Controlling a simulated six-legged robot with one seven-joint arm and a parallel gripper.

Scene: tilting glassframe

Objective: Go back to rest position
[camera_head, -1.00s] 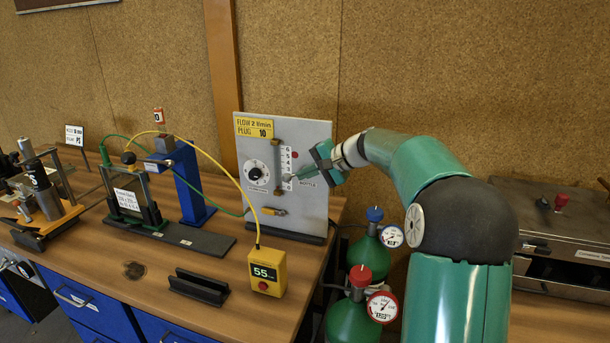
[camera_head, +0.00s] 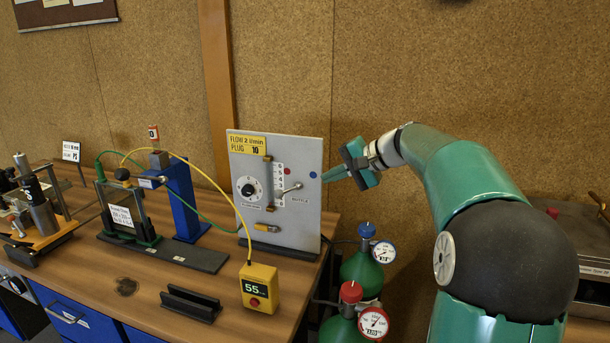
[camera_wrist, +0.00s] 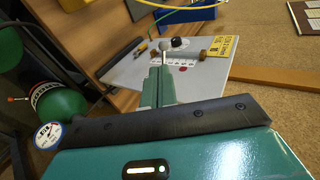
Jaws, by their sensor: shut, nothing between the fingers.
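My gripper (camera_head: 338,172) is shut and empty in the head view. Its fingertips point left toward the right edge of the grey flow panel (camera_head: 308,205), a little clear of the panel's lever (camera_head: 291,188). In the wrist view the closed fingers (camera_wrist: 158,82) reach toward the grey panel (camera_wrist: 125,75), with the round-knobbed lever (camera_wrist: 165,46) just beyond the tips. The panel stands upright on the bench. It carries a yellow label (camera_head: 248,145), a black dial (camera_head: 248,188) and a small brass-ended lever (camera_head: 265,228).
Two green gas bottles stand right of the bench below my arm, one with a blue cap (camera_head: 367,230), one with a red cap (camera_head: 351,292). A yellow box (camera_head: 260,288) reading 55 sits at the bench's front. A dark metal case (camera_head: 585,235) stands at right.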

